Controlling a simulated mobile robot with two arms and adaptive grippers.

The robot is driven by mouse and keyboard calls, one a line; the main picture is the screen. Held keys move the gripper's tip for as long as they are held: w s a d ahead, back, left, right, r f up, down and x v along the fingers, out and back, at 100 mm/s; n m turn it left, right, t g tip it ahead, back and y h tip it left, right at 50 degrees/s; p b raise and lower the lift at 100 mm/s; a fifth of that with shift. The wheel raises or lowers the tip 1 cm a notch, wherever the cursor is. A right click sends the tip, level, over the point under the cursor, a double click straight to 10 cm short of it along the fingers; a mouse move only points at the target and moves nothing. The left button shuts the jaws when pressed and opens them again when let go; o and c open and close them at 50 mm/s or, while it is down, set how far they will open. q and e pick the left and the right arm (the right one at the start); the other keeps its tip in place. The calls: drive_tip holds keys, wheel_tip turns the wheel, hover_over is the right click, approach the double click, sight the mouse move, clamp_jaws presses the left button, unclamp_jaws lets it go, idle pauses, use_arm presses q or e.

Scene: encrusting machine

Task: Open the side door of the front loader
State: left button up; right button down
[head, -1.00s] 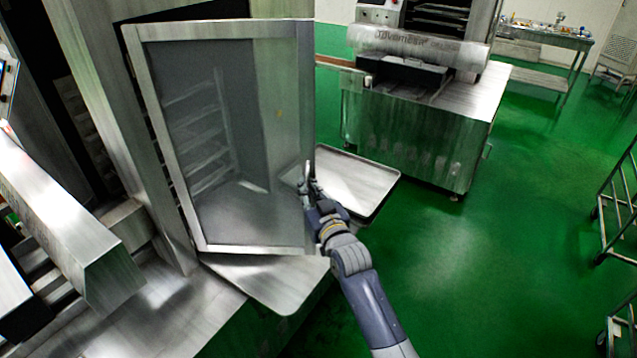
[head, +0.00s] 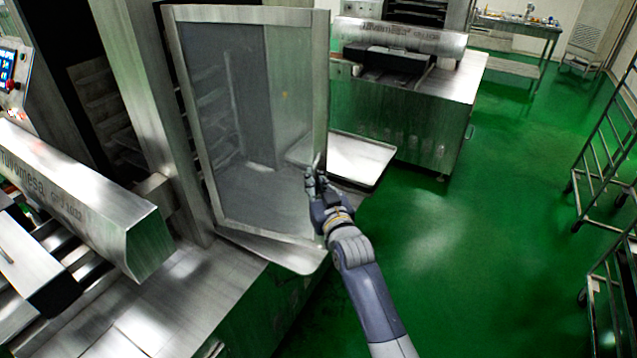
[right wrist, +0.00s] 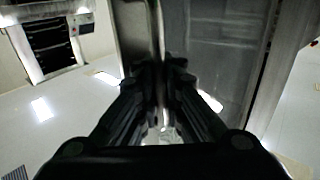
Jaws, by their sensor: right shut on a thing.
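The side door (head: 250,12) of the front loader is a metal frame with a see-through panel. It stands ajar, swung out from the loader body (head: 150,90), with shelf rails showing through it. My right gripper (head: 314,172) is at the door's free right edge, around mid-height or lower. In the right wrist view, the fingers (right wrist: 160,75) are shut on the upright door edge (right wrist: 155,30); the exact contact is dark and partly hidden. My left gripper is not in view.
A metal tray (head: 355,160) juts out behind the door, and a pale plate (head: 290,258) lies below it. A steel machine (head: 430,110) stands behind. Wheeled racks (head: 600,180) stand at the right. The green floor between is clear.

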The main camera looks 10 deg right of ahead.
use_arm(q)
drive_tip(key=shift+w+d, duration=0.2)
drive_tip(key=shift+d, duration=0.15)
use_arm(e)
drive_tip(key=shift+w+d+f, duration=0.1)
drive_tip(key=shift+d, duration=0.15)
drive_tip(key=c, duration=1.7)
unclamp_jaws()
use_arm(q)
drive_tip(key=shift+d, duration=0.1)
use_arm(e)
drive_tip(key=shift+d, duration=0.2)
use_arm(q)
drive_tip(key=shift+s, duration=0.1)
use_arm(e)
drive_tip(key=shift+a, duration=0.15)
drive_tip(key=shift+s, duration=0.25)
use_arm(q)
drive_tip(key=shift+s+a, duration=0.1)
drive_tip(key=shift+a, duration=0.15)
use_arm(e)
drive_tip(key=v, duration=1.2)
drive_tip(key=shift+w, duration=0.1)
